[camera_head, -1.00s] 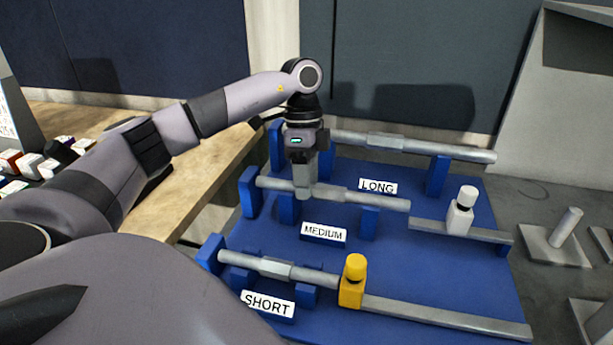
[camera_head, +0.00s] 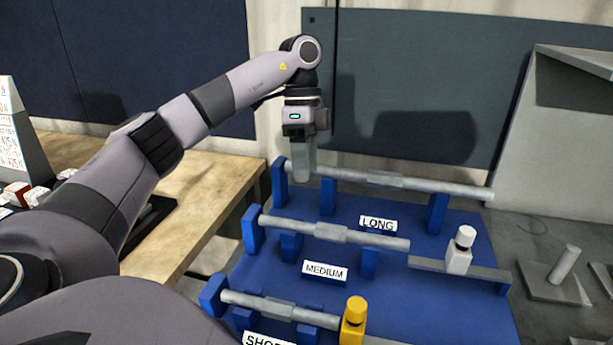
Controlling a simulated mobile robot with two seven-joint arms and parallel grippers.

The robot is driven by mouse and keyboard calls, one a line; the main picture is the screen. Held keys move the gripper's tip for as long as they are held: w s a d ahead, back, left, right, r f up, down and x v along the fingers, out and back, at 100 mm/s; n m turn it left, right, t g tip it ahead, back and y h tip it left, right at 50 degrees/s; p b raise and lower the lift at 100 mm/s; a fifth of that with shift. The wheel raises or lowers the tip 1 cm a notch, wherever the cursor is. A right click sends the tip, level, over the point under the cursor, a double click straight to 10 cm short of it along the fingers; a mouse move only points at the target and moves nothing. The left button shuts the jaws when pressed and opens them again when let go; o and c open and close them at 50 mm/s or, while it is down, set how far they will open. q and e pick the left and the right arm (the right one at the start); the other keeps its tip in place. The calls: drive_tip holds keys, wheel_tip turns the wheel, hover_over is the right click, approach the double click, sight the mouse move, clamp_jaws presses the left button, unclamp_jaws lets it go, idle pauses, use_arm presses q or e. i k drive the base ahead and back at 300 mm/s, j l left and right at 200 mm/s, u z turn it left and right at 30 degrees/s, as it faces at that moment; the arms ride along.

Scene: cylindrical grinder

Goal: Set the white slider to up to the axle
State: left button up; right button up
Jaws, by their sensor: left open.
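The white slider (camera_head: 459,252) stands upright on a grey rail (camera_head: 485,270) at the right of the blue fixture, on the line of the MEDIUM axle. The MEDIUM axle (camera_head: 375,240) is a grey rod resting on blue supports; its right end is near the rail's left end, and the slider is apart from it, to its right. My left gripper (camera_head: 302,178) points down, open and empty, at the back left of the fixture, near the left part of the LONG axle (camera_head: 440,185). It is well to the left of the slider. My right gripper is not in view.
A yellow slider (camera_head: 353,320) stands by the SHORT axle (camera_head: 270,306) in front. Grey metal blocks with a peg (camera_head: 564,265) lie on the right. A wooden table (camera_head: 215,185) is at the left, and a dark panel (camera_head: 420,90) stands behind.

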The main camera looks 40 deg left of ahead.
sight(458, 255)
drive_tip(key=k, duration=1)
